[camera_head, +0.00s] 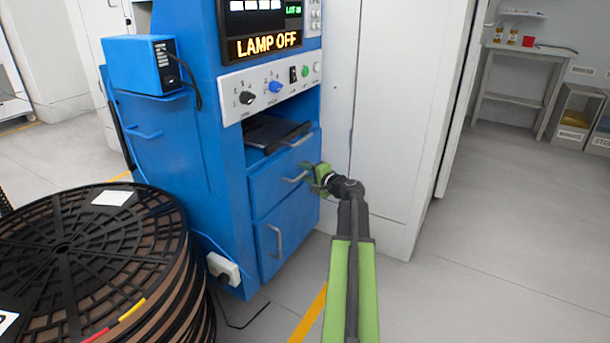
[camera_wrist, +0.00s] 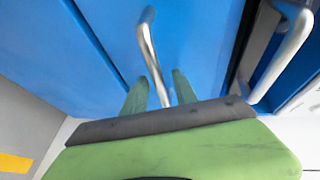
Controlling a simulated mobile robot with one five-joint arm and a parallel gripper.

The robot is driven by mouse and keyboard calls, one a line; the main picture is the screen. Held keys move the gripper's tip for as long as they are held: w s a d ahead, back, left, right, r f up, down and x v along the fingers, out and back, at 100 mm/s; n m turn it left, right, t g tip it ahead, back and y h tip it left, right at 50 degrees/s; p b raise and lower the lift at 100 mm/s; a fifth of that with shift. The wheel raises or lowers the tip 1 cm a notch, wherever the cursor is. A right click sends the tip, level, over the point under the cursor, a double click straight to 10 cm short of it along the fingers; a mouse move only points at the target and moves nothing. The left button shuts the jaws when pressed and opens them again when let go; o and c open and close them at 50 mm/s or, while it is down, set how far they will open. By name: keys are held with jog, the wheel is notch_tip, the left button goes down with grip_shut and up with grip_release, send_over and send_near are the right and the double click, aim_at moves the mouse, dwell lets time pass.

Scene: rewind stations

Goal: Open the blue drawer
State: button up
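The blue cabinet (camera_head: 180,150) has a blue drawer front (camera_head: 268,186) in its middle, with a metal bar handle (camera_head: 291,180). The drawer looks shut. My gripper (camera_head: 313,178) is right at this handle, coming from the right. In the wrist view my gripper (camera_wrist: 160,80) has its two green fingers apart, and the handle (camera_wrist: 151,55) runs in between them. I cannot tell whether the fingers touch it. A lower blue front (camera_head: 268,250) with its own handle (camera_head: 276,241) is shut too.
Above the drawer is a dark recess with another handle (camera_head: 297,141), which also shows in the wrist view (camera_wrist: 285,55). A control panel (camera_head: 270,86) sits above. Large black reels (camera_head: 100,250) stand at left, a white cabinet (camera_head: 395,120) at right.

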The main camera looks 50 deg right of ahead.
grip_shut()
dwell(1.4)
